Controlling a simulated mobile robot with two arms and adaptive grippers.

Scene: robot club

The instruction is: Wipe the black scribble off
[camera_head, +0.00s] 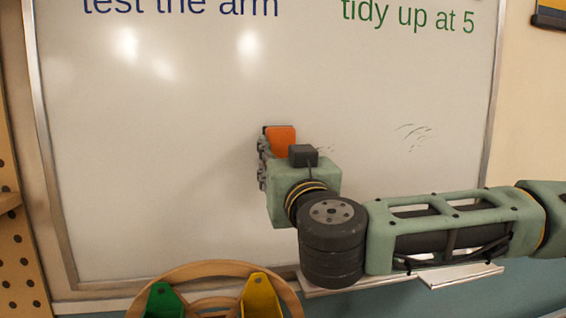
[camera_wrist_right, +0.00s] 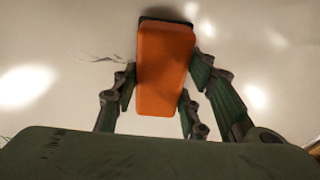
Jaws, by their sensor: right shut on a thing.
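My right gripper (camera_wrist_right: 160,95) is shut on an orange eraser (camera_wrist_right: 165,68) with a dark pad, which is at the whiteboard's surface; I cannot tell if it touches. The eraser also shows in the head view (camera_head: 281,141), left of the scribble marks. Remains of black scribble (camera_head: 413,135) show as thin broken strokes on the right of the whiteboard (camera_head: 150,150). My left gripper is not in view.
Blue writing (camera_head: 180,8) and green writing (camera_head: 408,15) stand at the board's top. A ledge (camera_head: 460,275) runs along its lower edge. A round wooden rack (camera_head: 200,268) with green and yellow holders stands at the lower left. The board's left part is clear.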

